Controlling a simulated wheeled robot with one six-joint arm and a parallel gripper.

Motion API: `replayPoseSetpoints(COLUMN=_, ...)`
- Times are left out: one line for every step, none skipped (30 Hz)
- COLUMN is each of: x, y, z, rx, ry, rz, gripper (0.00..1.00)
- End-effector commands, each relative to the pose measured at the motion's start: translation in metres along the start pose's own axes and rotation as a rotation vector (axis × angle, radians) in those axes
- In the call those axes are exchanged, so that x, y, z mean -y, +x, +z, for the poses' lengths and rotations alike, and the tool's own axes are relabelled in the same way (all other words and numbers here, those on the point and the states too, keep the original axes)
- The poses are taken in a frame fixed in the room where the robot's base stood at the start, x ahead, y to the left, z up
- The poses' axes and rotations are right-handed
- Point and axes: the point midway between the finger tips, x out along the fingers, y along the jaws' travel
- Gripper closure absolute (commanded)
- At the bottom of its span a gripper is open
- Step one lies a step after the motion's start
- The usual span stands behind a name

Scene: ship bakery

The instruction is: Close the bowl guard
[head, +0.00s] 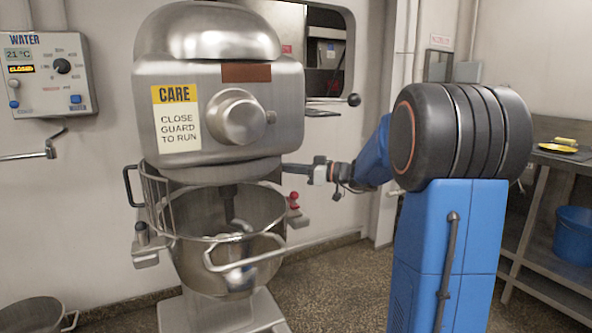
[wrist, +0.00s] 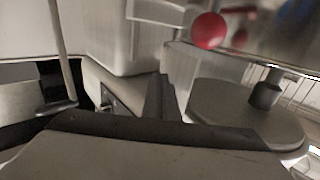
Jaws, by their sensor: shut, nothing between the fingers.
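The steel mixer (head: 215,110) stands in the middle of the head view, with a sign reading "CLOSE GUARD TO RUN". Its steel bowl (head: 215,278) hangs below the mixer head. The wire bowl guard (head: 158,205) shows at the left of the bowl, with a black handle (head: 129,186) on its left side. The bowl's front is uncovered. My gripper (head: 285,168) is shut and empty, at the right side of the mixer just under its head, across the bowl from that handle. In the wrist view, my dark gripper (wrist: 160,100) is near grey metal parts; I cannot make out the guard for certain there.
A red knob (head: 293,198) sits right of the bowl and shows in the wrist view (wrist: 208,31). A black-tipped lever (head: 353,100) sticks out right of the mixer head. A water panel (head: 48,75) is on the left wall. A pot (head: 35,315) stands on the floor at left.

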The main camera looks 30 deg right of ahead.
Motion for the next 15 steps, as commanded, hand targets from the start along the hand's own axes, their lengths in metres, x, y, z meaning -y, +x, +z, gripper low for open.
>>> replayPoseSetpoints(x=0.001, y=0.006, z=0.0, rx=-0.001, ry=0.0, rz=-0.003, gripper=1.0)
replayPoseSetpoints(x=0.001, y=0.01, z=0.0, rx=-0.001, ry=0.0, rz=-0.003, gripper=1.0)
replayPoseSetpoints(x=0.001, y=0.013, z=0.0, rx=-0.001, ry=0.0, rz=-0.002, gripper=1.0)
replayPoseSetpoints(x=0.0, y=0.015, z=0.0, rx=-0.001, ry=0.0, rz=-0.001, gripper=1.0)
replayPoseSetpoints(x=0.0, y=0.017, z=0.0, rx=0.0, ry=0.0, rz=-0.001, gripper=1.0)
replayPoseSetpoints(x=0.0, y=0.019, z=0.0, rx=0.0, ry=0.0, rz=-0.001, gripper=1.0)
replayPoseSetpoints(x=0.0, y=0.02, z=0.0, rx=0.0, ry=0.0, rz=-0.001, gripper=1.0)
replayPoseSetpoints(x=0.001, y=0.021, z=0.0, rx=0.0, ry=0.0, rz=-0.001, gripper=1.0)
replayPoseSetpoints(x=0.001, y=0.022, z=0.0, rx=0.0, ry=0.0, rz=-0.001, gripper=1.0)
replayPoseSetpoints(x=0.001, y=0.023, z=0.0, rx=0.0, ry=0.0, rz=-0.001, gripper=1.0)
replayPoseSetpoints(x=0.001, y=0.023, z=0.0, rx=0.0, ry=0.0, rz=-0.001, gripper=1.0)
replayPoseSetpoints(x=0.001, y=0.023, z=0.0, rx=0.0, ry=0.0, rz=-0.001, gripper=1.0)
replayPoseSetpoints(x=0.001, y=0.023, z=0.0, rx=0.0, ry=0.0, rz=-0.001, gripper=1.0)
replayPoseSetpoints(x=0.0, y=0.023, z=0.0, rx=0.0, ry=0.0, rz=-0.001, gripper=1.0)
replayPoseSetpoints(x=0.0, y=0.023, z=0.0, rx=0.0, ry=0.0, rz=0.0, gripper=1.0)
